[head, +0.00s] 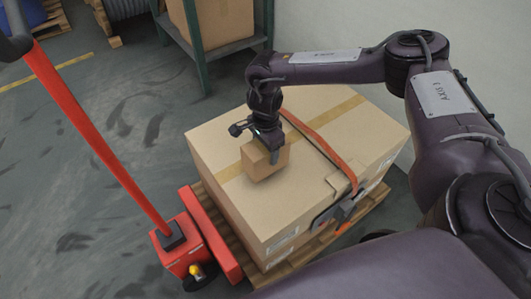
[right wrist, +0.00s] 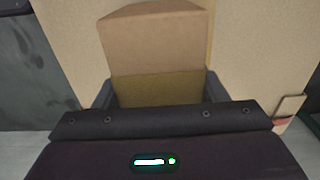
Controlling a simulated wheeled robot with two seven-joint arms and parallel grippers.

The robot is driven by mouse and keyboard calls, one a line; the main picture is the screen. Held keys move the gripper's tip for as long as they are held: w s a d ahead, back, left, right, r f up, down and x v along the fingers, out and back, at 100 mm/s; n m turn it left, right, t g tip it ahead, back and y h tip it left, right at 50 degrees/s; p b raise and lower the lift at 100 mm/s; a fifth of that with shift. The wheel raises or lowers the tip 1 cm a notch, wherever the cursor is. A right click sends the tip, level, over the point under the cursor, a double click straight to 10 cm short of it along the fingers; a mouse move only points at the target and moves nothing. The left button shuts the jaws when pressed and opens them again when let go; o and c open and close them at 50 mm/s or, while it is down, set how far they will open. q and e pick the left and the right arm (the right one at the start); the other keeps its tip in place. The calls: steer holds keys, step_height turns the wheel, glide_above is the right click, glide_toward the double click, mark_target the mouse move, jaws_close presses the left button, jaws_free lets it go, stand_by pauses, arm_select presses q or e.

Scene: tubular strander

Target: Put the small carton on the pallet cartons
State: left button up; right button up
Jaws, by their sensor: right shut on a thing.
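The small carton (head: 262,161) is a little brown box with a darker side. My right gripper (head: 268,146) points down over it and is shut on it. The carton is at the top of the large pallet cartons (head: 310,190), near their left edge; I cannot tell whether it touches them or hangs just above. In the right wrist view the small carton (right wrist: 155,50) sits between the fingers, with the large carton surface (right wrist: 250,50) behind it. My left gripper is not in view.
An orange strap (head: 318,143) runs over the large carton to a dark buckle (head: 343,212). A wooden pallet (head: 300,252) lies beneath. A red pallet jack (head: 190,246) with a long handle stands at the left. A green rack (head: 196,50) holding a box stands behind. Grey floor is open at left.

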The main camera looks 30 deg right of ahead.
steer(key=shift+f, duration=1.05)
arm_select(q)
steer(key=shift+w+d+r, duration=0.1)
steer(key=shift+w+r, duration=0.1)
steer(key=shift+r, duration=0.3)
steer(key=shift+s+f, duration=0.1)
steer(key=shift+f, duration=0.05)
arm_select(e)
steer(key=shift+f, duration=0.1)
steer(key=o, duration=1)
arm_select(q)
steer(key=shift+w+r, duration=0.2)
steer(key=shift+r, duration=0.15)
arm_select(e)
steer(key=o, duration=0.3)
step_height(320, 180, up, 12)
steer(key=shift+r+p, duration=0.15)
steer(key=shift+p, duration=0.4)
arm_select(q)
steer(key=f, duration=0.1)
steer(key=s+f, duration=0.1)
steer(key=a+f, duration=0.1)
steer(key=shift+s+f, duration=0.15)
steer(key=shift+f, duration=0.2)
